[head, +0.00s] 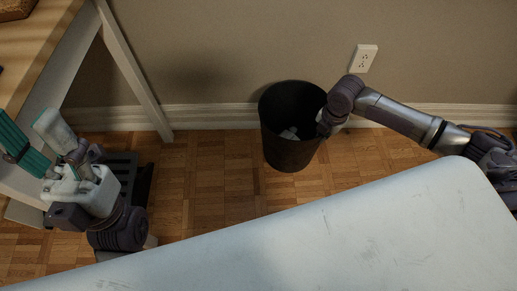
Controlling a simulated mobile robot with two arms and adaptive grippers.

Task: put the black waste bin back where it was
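The black waste bin (288,148) stands upright on the wood floor, close to the wall. Some pale crumpled scraps lie inside it. My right gripper (326,124) is at the bin's right rim, pointing down from the wrist. Its fingertips are small and partly hidden, so I cannot tell whether they are shut on the rim.
A wooden-topped desk (45,35) with white legs stands at the left. A dark object (128,170) is on the floor below it. A large white surface (330,235) fills the front. A wall outlet (363,58) is above the baseboard. Floor left of the bin is clear.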

